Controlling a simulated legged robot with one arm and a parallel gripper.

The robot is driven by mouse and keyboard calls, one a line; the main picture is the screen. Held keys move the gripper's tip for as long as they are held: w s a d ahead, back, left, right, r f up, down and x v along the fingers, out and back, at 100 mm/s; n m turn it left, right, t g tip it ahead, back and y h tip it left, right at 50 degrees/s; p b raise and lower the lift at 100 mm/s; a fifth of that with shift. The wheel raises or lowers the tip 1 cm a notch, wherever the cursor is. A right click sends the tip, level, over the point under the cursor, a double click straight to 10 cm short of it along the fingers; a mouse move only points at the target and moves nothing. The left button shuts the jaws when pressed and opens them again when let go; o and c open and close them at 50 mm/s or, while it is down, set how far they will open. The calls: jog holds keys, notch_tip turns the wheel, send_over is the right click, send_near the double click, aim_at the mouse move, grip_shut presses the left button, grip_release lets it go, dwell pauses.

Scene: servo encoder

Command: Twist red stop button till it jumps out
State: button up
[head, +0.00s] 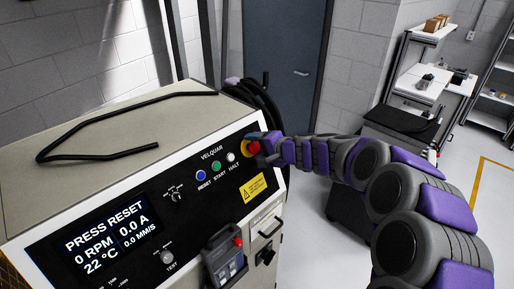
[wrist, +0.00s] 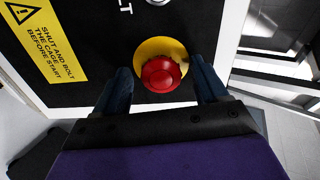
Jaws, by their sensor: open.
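The red stop button (wrist: 160,74) is a round knob on a yellow disc (wrist: 160,47) on the black panel in the wrist view. In the head view the red button (head: 253,147) is partly hidden by my gripper. My gripper (wrist: 162,80) is open, with one dark finger to the left of the button and one to the right. A gap shows between each finger and the knob. In the head view my gripper (head: 262,143) is at the panel's right end.
The panel has a blue button (head: 201,175), a green button (head: 216,166), a white button (head: 231,157) and a screen (head: 104,237) reading "PRESS RESET". A handheld unit (head: 225,262) hangs below. A black cable (head: 118,117) lies on top. A cart (head: 400,125) stands at right.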

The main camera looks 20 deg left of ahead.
jog(key=v, duration=0.7)
dwell(0.6)
jog(key=shift+s, duration=0.1)
jog(key=s+d+f+n+g+h+b, duration=0.15)
jog(key=s+d, duration=0.25)
jog(key=s, duration=0.4)
jog(key=s+d+f+n+g+h+b, duration=0.1)
jog(key=s+d+f+n+g+b, duration=0.2)
jog(key=s, duration=0.6)
jog(key=s+d+f+g+h+b, duration=0.1)
jog(key=s+d+f+h, duration=0.3)
jog(key=s+d, duration=0.8)
jog(key=s+d+f+m+g+h+b, duration=0.1)
jog(key=s+d+f+h+b, duration=0.3)
jog(key=s+d+f, duration=0.3)
jog(key=s+d+h, duration=0.1)
jog(key=s+d, duration=0.4)
jog(key=d, duration=0.2)
jog(key=shift+d+f, duration=0.3)
jog(key=shift+f, duration=0.05)
jog(key=shift+s+h, duration=0.1)
jog(key=shift+h, duration=0.15)
jog(key=shift+c, duration=0.4)
